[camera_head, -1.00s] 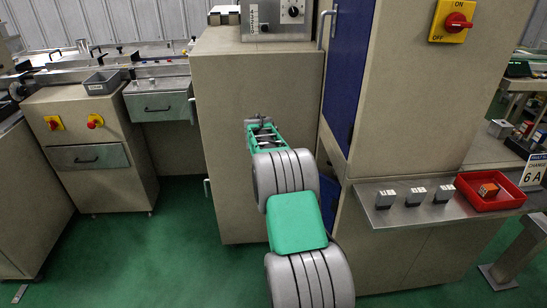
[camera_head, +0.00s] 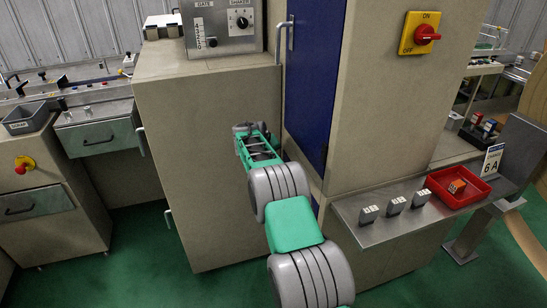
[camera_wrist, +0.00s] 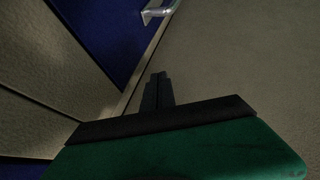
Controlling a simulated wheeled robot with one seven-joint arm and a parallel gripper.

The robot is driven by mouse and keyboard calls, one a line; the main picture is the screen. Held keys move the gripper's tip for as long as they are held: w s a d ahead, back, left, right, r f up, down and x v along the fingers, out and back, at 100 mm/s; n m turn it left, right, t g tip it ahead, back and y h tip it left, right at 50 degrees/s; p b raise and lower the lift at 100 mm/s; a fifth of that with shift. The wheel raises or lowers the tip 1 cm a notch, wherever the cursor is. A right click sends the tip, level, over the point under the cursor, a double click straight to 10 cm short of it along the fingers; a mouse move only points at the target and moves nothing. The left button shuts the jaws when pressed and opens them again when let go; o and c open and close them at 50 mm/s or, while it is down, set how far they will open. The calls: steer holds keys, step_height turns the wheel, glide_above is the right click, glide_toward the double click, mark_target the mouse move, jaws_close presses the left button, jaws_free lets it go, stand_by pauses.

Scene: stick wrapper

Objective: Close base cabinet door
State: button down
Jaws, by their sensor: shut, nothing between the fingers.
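A broad beige cabinet panel (camera_head: 205,165) stands in the middle of the head view, with small silver handles (camera_head: 140,140) along its left edge. A taller bar handle (camera_head: 283,38) is at its upper right, beside a blue panel (camera_head: 313,75). I cannot tell how far any door here is open. My gripper (camera_head: 241,128) is in front of the beige panel's right part; whether it touches is unclear. In the wrist view my gripper (camera_wrist: 158,90) has its dark fingers together and empty, with the beige surface (camera_wrist: 245,65) ahead and to the right.
A control box (camera_head: 222,28) sits on top of the cabinet. At right a metal shelf (camera_head: 375,232) sticks out, holding a red tray (camera_head: 441,200). A grey post (camera_head: 483,215) stands beyond it. Green floor (camera_head: 135,260) is clear at lower left.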

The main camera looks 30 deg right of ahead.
steer(key=shift+d, duration=0.1)
stand_by(0.3)
steer(key=s+a+r+y+p, duration=0.1)
steer(key=s+a+r+p, duration=0.1)
steer(key=s+a+r, duration=0.45)
steer(key=s+a+r+p, duration=0.1)
steer(key=s+a+r, duration=0.2)
steer(key=a+r, duration=0.5)
steer(key=s+a+r+y+p, duration=0.1)
steer(key=s+a+p, duration=0.1)
steer(key=s, duration=0.9)
steer(key=s+a+r+g+y+p, duration=0.1)
steer(key=s+a, duration=0.4)
steer(key=s, duration=0.6)
steer(key=s+a+r+g+y+p, duration=0.1)
steer(key=s+a+y+p, duration=0.1)
steer(key=s, duration=0.9)
steer(key=shift+s+a+r+p, duration=0.15)
steer(key=shift+a+r+p, duration=0.15)
steer(key=shift+a+p, duration=0.4)
